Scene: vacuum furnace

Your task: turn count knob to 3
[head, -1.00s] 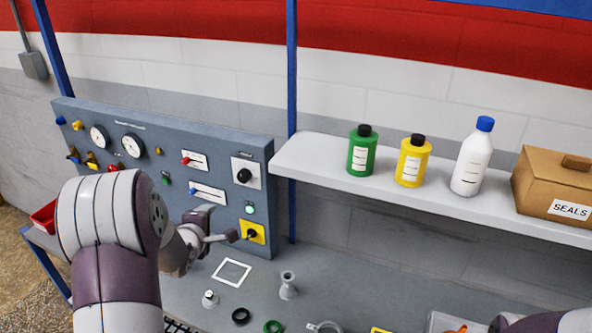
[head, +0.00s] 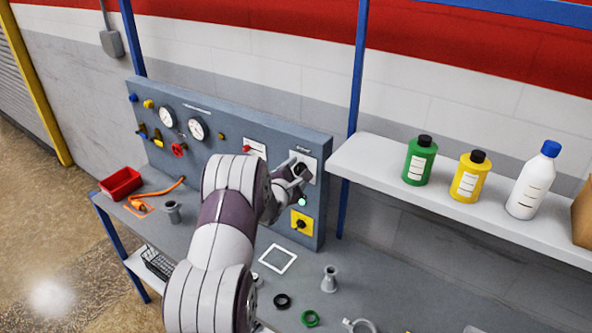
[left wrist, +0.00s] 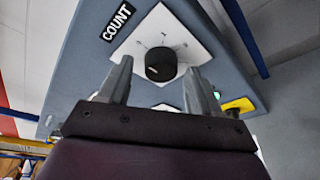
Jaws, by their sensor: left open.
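The count knob (left wrist: 161,64) is a round black knob with a pale pointer mark, set on a white plate under a label reading COUNT in the left wrist view. In the head view the knob (head: 301,169) shows at the panel's upper right, partly hidden by my gripper. My left gripper (head: 296,178) is open in front of it. In the left wrist view the left gripper's fingers (left wrist: 158,82) stand on either side below the knob, with a gap between them; contact cannot be told. The dial numbers are too small to read. My right gripper is not in view.
The grey panel (head: 240,118) also carries gauges, a red valve knob, a green button (head: 302,202) and a yellow-plated switch (head: 300,224) just below the gripper. A shelf (head: 385,178) with bottles juts out at right. Small parts lie on the bench.

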